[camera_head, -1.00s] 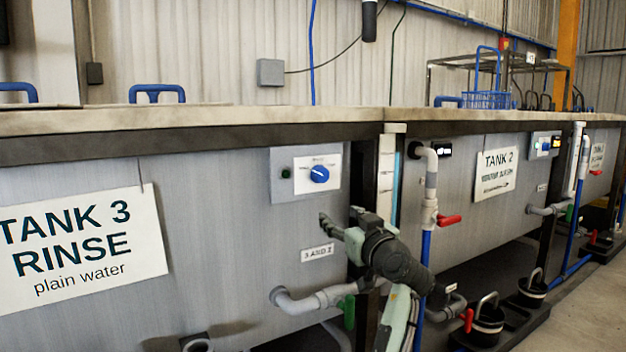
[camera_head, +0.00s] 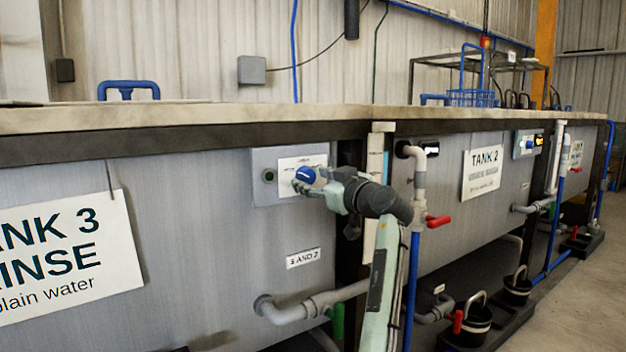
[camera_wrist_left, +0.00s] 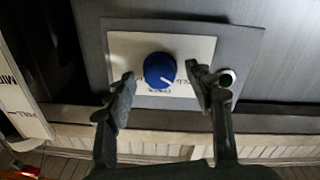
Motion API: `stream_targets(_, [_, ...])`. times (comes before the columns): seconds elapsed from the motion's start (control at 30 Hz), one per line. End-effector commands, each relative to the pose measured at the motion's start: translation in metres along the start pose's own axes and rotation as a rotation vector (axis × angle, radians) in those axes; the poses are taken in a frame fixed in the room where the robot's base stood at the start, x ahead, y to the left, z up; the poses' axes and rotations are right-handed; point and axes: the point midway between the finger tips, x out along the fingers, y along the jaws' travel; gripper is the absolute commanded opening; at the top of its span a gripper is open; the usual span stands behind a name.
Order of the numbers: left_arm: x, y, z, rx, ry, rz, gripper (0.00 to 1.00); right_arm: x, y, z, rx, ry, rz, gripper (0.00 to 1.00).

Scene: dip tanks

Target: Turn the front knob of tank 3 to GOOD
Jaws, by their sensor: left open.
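The front knob of tank 3 (camera_head: 305,174) is blue and round, on a white label plate (camera_head: 287,163) in a grey control box (camera_head: 262,190). My left gripper (camera_head: 311,186) is at the knob and partly covers it and the plate. In the left wrist view the open fingers (camera_wrist_left: 160,76) stand either side of the knob (camera_wrist_left: 160,69), with a gap visible on each side. The knob's white mark points to the lower right there, in a picture that is upside down. The plate's words are too small or covered to read. My right gripper is not in view.
A green button (camera_wrist_left: 227,78) sits beside the plate, close to one finger. The tank 3 sign (camera_head: 62,255) hangs at the left. Grey pipes (camera_head: 300,306) and a red-handled valve (camera_head: 437,221) are low and right. The counter edge (camera_head: 200,117) runs above the box.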

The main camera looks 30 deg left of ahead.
Motion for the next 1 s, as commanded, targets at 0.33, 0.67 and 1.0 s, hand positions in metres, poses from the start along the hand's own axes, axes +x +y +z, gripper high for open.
stream_targets(0.33, [0.0044, 0.0, 0.0, -0.001, -0.001, 0.001, 0.52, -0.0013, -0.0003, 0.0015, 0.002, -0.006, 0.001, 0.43])
stream_targets(0.67, [0.0041, 0.0, 0.0001, -0.001, -0.001, 0.001, 0.11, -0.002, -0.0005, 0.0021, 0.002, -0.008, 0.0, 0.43])
stream_targets(1.0, [0.0041, 0.0002, -0.0008, 0.033, -0.002, 0.0, 0.04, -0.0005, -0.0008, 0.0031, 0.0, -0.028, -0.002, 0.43])
